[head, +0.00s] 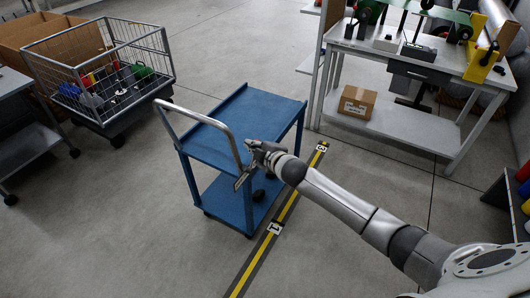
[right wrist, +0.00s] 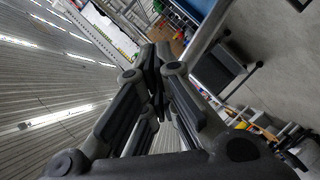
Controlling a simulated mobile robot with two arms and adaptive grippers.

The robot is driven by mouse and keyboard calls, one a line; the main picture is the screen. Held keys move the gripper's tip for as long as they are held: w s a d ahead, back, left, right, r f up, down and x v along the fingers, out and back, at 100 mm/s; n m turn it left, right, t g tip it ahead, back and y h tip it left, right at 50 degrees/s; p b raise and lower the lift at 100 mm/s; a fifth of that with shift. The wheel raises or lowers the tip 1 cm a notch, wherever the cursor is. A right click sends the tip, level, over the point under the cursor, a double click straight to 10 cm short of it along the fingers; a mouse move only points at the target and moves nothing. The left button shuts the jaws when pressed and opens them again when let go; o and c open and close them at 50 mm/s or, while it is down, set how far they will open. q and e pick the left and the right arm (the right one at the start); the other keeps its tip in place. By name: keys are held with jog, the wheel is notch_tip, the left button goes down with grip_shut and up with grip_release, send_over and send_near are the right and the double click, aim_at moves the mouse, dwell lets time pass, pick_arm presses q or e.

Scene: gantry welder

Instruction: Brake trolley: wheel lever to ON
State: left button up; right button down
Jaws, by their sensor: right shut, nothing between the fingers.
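The blue two-deck trolley (head: 215,145) stands on the floor in the middle of the head view, with a grey tube handle (head: 215,124) on its left and front side. Dark casters show under it, one at the near corner (head: 249,236). The wheel lever and its position cannot be made out. My right gripper (head: 241,181) comes in from the right and is at the trolley's near end, beside the handle; contact cannot be told. My left gripper is out of view.
A wire cart (head: 100,80) with coloured items stands at the left back. A workbench (head: 410,70) with a cardboard box (head: 357,101) on its lower shelf stands at the right back. Yellow-black floor tape (head: 262,246) runs past the trolley. The floor at the lower left is clear.

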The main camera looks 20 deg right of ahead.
jog(key=d+v, duration=0.1)
jog(key=v, duration=0.6)
jog(key=s+d+f+m+g+h, duration=0.15)
jog(key=s+f, duration=0.35)
jog(key=f, duration=0.6)
jog(key=s+d+f+m+g, duration=0.25)
jog(key=s+f, duration=0.35)
jog(key=f, duration=0.5)
jog(key=s+d+f+m+g+h, duration=0.15)
jog(key=s+f, duration=0.35)
jog(key=f, duration=0.6)
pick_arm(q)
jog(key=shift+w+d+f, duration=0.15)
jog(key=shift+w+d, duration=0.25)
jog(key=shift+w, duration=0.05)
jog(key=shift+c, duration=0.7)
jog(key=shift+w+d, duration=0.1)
pick_arm(e)
jog(key=s+a+f+m+g, duration=0.2)
jog(key=s+f, duration=0.4)
jog(key=s, duration=0.6)
jog(key=s+a+f+m+g, duration=0.1)
jog(key=s+f, duration=0.4)
jog(key=s, duration=0.8)
jog(key=s+a+f+m+g, duration=0.2)
jog(key=s+f, duration=0.4)
jog(key=s, duration=0.6)
jog(key=shift+s+a+f+m+g+y, duration=0.2)
jog(key=shift+a+f+m+g+y, duration=0.15)
jog(key=shift+a+g, duration=0.7)
